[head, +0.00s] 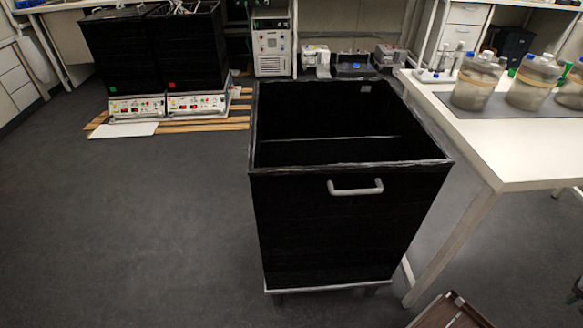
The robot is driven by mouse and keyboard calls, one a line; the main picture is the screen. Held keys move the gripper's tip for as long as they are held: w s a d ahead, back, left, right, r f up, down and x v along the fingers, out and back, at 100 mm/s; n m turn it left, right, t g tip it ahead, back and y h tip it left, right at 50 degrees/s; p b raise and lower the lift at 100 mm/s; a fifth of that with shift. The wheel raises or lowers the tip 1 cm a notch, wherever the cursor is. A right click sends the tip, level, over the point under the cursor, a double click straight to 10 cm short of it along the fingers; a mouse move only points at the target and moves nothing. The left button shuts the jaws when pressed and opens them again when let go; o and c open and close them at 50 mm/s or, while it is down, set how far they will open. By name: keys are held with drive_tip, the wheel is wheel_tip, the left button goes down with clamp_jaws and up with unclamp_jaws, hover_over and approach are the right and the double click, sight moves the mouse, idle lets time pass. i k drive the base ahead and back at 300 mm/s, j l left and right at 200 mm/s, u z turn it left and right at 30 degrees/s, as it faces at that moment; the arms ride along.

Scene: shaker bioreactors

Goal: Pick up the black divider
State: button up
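A large black open-topped box (258,130) stands on the floor in the middle of the head view. Its front is an upright black panel (310,230) with a pale grey bar handle (355,188) near the top edge. This panel may be the black divider; I cannot tell whether it is separate from the box. Inside, a horizontal line crosses the dark interior, and the bottom is too dark to make out. My gripper is not in view.
A white table (510,165) with several jars (478,82) stands close on the right. Two black boxes on white control units (137,107) stand at the back left on wooden slats (215,124). A brown-edged object (450,312) lies at bottom right. Floor (130,220) at left is clear.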

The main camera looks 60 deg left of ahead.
sight(287, 153)
drive_tip(key=k+u, duration=0.25)
drive_tip(key=u, duration=0.15)
drive_tip(key=k+j+u, duration=0.2)
drive_tip(key=u, duration=0.25)
drive_tip(key=k+j+u, duration=0.15)
drive_tip(key=u, duration=0.25)
